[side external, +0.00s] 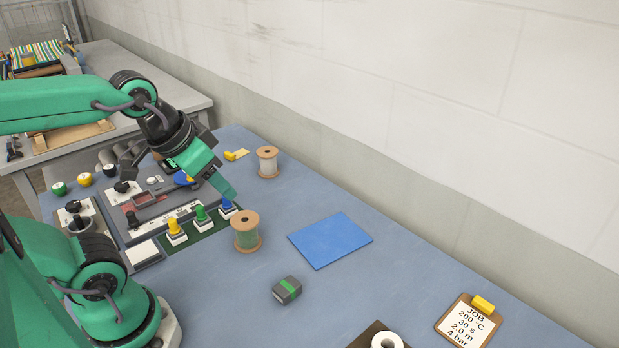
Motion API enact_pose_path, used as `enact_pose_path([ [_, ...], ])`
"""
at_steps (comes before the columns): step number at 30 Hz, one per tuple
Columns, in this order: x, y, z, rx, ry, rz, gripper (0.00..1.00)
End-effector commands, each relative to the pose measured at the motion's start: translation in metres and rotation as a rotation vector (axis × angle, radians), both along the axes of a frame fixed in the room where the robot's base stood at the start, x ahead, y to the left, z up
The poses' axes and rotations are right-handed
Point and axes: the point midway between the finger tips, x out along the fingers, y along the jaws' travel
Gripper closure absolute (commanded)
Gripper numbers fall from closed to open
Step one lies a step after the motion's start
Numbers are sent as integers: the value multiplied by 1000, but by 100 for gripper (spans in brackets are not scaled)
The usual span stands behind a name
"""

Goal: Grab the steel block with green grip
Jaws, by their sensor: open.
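The steel block (287,290) is a small dark grey block with a green band across it. It lies on the blue-grey table in front of the blue mat, near the lower middle of the side external view. My gripper (222,192) hangs over the control panel, up and to the left of the block and well apart from it. Its jaws are open, and I see nothing held between them. The fingertips are close to the blue button, and one finger partly hides the other.
A thread spool (246,232) stands between my gripper and the block. Another spool (267,162) stands farther back. A flat blue mat (330,240) lies behind the block. A job clipboard (468,322) and a white roll (387,341) are at lower right. The table around the block is clear.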

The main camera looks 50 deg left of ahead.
Motion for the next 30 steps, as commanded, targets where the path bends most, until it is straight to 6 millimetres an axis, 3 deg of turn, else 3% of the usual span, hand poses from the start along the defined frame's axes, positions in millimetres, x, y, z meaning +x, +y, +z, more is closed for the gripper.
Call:
enact_pose_path([
  [11,26,39,-18,78,118,-41,55],
  [21,48,100,-53,125,272,-120,55],
  [30,50,160,-94,113,392,-204,55],
])
